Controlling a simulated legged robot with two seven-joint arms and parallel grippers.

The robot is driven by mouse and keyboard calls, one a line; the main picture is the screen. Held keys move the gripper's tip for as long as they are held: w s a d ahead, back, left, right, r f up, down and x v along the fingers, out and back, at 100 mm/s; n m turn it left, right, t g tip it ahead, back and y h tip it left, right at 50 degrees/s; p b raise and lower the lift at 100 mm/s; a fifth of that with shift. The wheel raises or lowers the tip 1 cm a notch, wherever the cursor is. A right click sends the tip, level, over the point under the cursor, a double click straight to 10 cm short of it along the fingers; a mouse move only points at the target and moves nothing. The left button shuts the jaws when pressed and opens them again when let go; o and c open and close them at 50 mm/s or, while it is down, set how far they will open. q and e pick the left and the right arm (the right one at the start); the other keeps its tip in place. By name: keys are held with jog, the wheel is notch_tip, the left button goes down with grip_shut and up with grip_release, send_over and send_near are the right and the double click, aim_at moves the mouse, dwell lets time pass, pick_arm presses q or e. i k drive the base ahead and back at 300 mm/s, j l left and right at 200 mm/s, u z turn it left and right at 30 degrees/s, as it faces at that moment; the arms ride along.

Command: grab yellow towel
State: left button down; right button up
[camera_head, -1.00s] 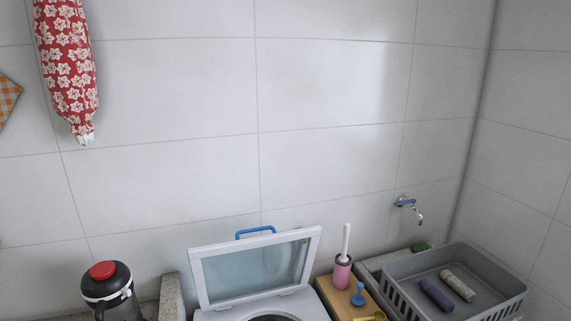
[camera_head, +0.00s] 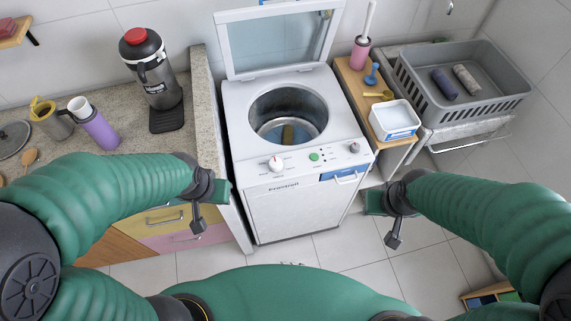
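No towel is plainly yellow from here. A yellowish-brown item (camera_head: 287,134) with a bluish part beside it lies in the drum of the open top-loading washing machine (camera_head: 300,212); it is too small and dark to identify. Two rolled cloths lie in the grey basket (camera_head: 416,86), one dark purple (camera_head: 444,84) and one light grey (camera_head: 466,80). My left gripper (camera_head: 198,226) is in front of the machine's left side, and my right gripper (camera_head: 393,233) is to its front right. Both hang apart from the objects; their finger opening cannot be made out.
A granite counter on the left holds a dispenser (camera_head: 152,68), a purple bottle (camera_head: 97,130) and a yellow-lidded jar (camera_head: 49,120). A wooden shelf (camera_head: 352,88) right of the machine holds a white tub (camera_head: 394,120).

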aim_at(288, 130)
jog(key=i+u, duration=0.2)
jog(key=u, duration=0.15)
jog(key=i+l+u, duration=0.15)
jog(key=u, duration=0.2)
jog(key=i+l+u, duration=0.15)
jog(key=u, duration=0.25)
